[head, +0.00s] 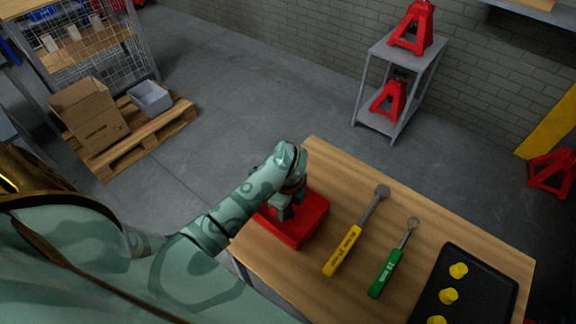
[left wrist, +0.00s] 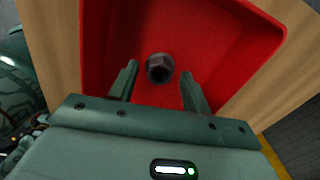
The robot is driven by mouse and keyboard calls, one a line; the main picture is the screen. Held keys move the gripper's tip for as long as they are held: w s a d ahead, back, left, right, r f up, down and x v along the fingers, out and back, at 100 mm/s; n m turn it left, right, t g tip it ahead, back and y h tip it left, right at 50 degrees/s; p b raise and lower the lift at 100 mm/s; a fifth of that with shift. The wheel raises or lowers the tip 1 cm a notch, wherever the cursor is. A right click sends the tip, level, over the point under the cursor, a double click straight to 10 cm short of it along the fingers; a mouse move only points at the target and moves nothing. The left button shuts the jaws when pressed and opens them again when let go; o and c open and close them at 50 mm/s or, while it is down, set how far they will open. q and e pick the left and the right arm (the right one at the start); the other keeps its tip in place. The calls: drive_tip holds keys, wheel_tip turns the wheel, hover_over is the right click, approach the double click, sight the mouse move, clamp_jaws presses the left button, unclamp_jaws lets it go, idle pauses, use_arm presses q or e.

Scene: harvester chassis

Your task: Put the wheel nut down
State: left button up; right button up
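The wheel nut (left wrist: 159,68) is a dark grey hex nut inside the red tray (left wrist: 235,45) in the left wrist view. It appears to rest on the tray's floor, with its hole facing the camera. My left gripper (head: 286,208) is over the red tray (head: 309,226) at the table's left end in the head view. Its fingers are apart, one on each side of the nut in the wrist view, with a visible gap to both. The nut is hidden behind my gripper and arm in the head view. My right gripper is not in view.
On the wooden table (head: 405,215), a yellow-handled tool (head: 343,250) and a green-handled tool (head: 387,272) lie right of the tray. A black tray (head: 480,277) with yellow pieces (head: 458,270) is at the right. A grey stand (head: 400,60) with red jacks is behind.

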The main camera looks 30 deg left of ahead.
use_arm(q)
drive_tip(key=shift+r, duration=0.1)
drive_tip(key=shift+r, duration=0.35)
wheel_tip(320, 180, up, 12)
drive_tip(key=p, duration=0.4)
drive_tip(key=shift+f+p, duration=0.25)
drive_tip(key=shift+p, duration=0.15)
